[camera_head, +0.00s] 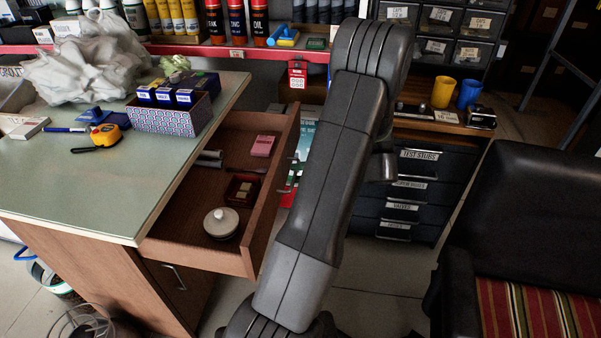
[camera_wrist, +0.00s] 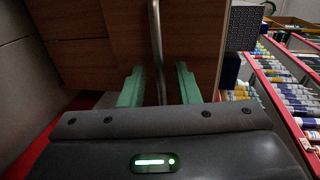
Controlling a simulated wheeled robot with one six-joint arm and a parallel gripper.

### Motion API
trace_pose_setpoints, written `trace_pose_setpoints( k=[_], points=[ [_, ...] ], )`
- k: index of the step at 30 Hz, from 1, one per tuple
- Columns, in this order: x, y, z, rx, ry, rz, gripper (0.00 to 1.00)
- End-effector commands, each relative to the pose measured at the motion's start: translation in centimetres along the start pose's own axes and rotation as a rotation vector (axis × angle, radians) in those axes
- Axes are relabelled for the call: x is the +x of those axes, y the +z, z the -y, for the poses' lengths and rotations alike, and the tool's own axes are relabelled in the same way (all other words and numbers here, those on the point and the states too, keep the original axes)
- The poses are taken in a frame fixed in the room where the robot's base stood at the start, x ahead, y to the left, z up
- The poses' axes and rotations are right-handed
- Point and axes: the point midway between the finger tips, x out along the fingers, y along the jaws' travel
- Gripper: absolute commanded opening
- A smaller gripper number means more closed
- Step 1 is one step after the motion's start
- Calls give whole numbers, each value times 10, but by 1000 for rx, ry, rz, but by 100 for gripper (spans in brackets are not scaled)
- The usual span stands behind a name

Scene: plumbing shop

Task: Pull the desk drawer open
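The desk (camera_head: 110,190) has a green-grey top and wooden sides. Its upper drawer (camera_head: 198,252) stands pulled well out, with the inside showing. In the wrist view the wooden drawer front (camera_wrist: 198,30) is close, with a metal bar handle (camera_wrist: 157,45) across it. My gripper (camera_wrist: 160,85) has its two green fingers apart, one on each side of the bar. A gap shows between the bar and each finger. In the head view my arm hides the gripper.
The drawer holds a pink box (camera_head: 262,146), a round white-lidded tin (camera_head: 221,222) and a small red tray (camera_head: 242,188). A lower desk door has its own handle (camera_head: 175,277). A black chair (camera_head: 530,200) stands at right. Bare floor (camera_head: 375,295) lies between.

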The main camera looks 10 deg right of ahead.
Motion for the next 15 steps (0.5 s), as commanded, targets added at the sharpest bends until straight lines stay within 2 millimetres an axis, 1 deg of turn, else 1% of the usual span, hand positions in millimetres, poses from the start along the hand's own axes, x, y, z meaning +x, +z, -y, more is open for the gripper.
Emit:
trace_pose_setpoints(
  k=[5,9,15],
  points=[
    [-32,0,2,0,0,-4,29],
    [-66,-1,2,0,1,-5,29],
    [-106,0,2,-1,1,-4,29]
  ],
)
